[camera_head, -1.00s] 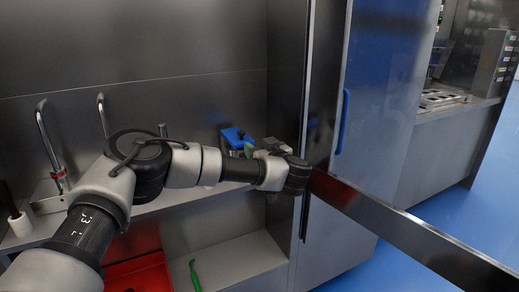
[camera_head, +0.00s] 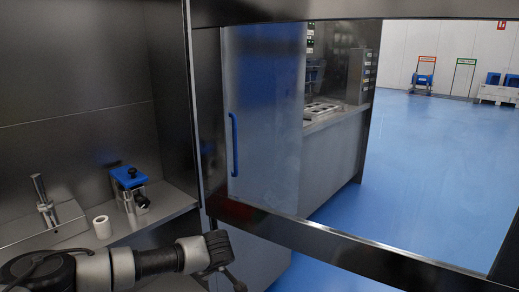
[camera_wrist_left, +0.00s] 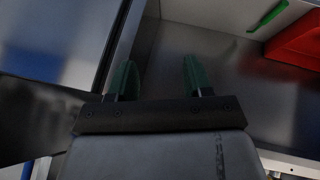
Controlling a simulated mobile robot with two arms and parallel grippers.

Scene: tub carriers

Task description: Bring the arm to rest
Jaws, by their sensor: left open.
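My left arm (camera_head: 130,266) comes in low from the left in the head view, below the metal shelf. Its gripper (camera_head: 233,277) is at the bottom edge of that view, partly cut off, in front of a dark upright panel. In the left wrist view, the two green-tipped fingers (camera_wrist_left: 159,80) stand well apart with nothing between them. My right gripper is not in view.
A clamp-like device with a blue top (camera_head: 129,177) and a white ring (camera_head: 102,227) stand on the shelf (camera_head: 160,212). A metal rail (camera_head: 330,244) crosses right. A red bin (camera_wrist_left: 300,42) and green tool (camera_wrist_left: 268,16) are near the gripper. Blue floor lies beyond.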

